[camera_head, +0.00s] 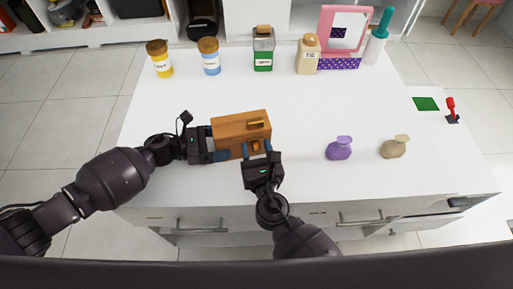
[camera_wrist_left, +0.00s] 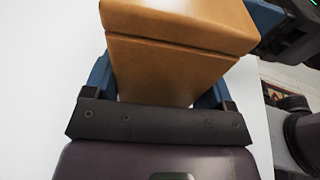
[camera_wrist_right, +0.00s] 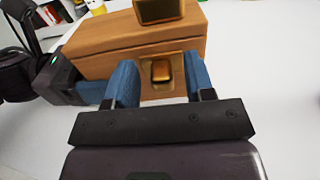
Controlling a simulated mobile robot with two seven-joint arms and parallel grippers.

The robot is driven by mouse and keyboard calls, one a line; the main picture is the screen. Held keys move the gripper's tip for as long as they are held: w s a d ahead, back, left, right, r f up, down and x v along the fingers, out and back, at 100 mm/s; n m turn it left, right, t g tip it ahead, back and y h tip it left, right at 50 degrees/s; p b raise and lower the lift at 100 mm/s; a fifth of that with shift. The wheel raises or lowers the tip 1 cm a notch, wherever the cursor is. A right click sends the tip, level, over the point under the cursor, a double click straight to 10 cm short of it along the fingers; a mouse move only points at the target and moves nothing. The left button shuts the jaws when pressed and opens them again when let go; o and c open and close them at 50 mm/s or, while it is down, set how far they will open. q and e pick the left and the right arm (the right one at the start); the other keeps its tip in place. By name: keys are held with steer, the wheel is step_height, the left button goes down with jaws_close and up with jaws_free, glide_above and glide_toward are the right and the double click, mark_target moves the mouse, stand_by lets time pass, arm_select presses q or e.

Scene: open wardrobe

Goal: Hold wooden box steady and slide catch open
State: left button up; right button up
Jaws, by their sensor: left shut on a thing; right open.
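The wooden box (camera_head: 235,130) stands on the white table, its lid closed. It also fills the middle of the left wrist view (camera_wrist_left: 170,65). My left gripper (camera_head: 213,146) is shut on the box's left end, with a blue finger on each side. A brass catch (camera_wrist_right: 161,71) sits on the box's front face, below a larger brass piece (camera_wrist_right: 160,10) on the lid. My right gripper (camera_head: 257,148) is open in front of the box. In the right wrist view its blue fingers (camera_wrist_right: 160,85) stand on either side of the catch; I cannot tell whether they touch it.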

jaws_close()
stand_by(0.3)
steer(key=d, duration=0.3)
steer(key=shift+w+d, duration=0.25)
steer(key=shift+w, duration=0.05)
jaws_free()
steer(key=shift+a, duration=0.1)
steer(key=s+d, duration=0.2)
steer(key=s, duration=0.9)
steer(key=shift+s, duration=0.4)
steer(key=shift+d, duration=0.1)
